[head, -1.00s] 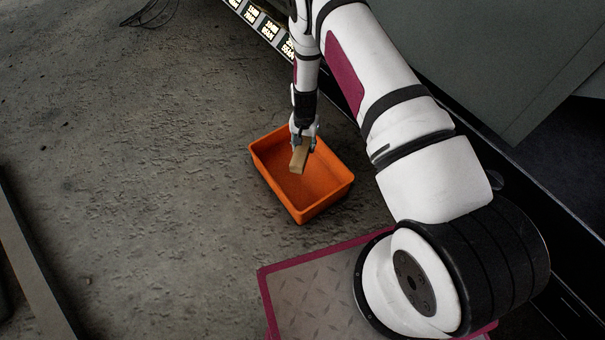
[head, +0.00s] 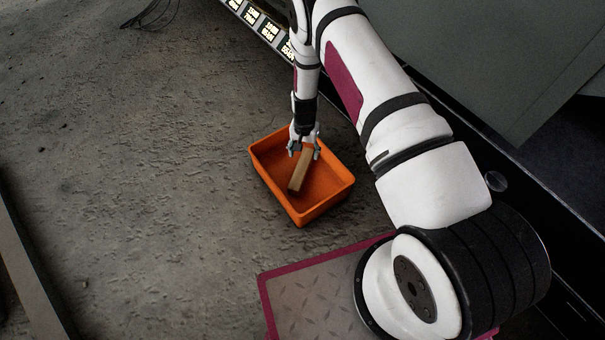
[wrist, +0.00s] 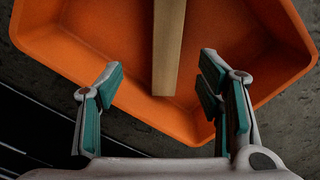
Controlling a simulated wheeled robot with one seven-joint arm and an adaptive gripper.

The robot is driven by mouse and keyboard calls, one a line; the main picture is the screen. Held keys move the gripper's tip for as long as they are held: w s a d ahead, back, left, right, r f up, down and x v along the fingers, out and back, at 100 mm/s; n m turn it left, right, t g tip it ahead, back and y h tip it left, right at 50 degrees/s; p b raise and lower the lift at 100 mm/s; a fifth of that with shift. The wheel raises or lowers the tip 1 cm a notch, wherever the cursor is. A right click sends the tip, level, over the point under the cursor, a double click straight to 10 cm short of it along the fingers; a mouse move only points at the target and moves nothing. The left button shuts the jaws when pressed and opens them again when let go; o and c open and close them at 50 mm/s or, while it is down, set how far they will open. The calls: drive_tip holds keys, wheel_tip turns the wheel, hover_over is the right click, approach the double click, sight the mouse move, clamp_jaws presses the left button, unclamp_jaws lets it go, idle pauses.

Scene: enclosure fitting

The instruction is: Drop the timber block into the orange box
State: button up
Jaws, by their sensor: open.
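The orange box (head: 322,203) sits on the floor, seen whole in the head view and partly in the wrist view (wrist: 95,75). The timber block (head: 299,172) is inside the outline of the box, lying lengthwise under my gripper (head: 304,152). In the wrist view the block (wrist: 168,50) runs from the top edge to the middle, over the box floor. My gripper (wrist: 160,95) is open, its teal pads spread wide and clear of the block on both sides. Whether the block rests fully on the box floor is hard to tell.
Rough grey floor (head: 150,170) lies clear to the left of the box. A dark cabinet base with labels (head: 262,27) runs behind and to the right. A metal beam (head: 30,270) lies at the lower left.

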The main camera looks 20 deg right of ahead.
wheel_tip(320, 180, up, 12)
idle(0.5)
idle(0.3)
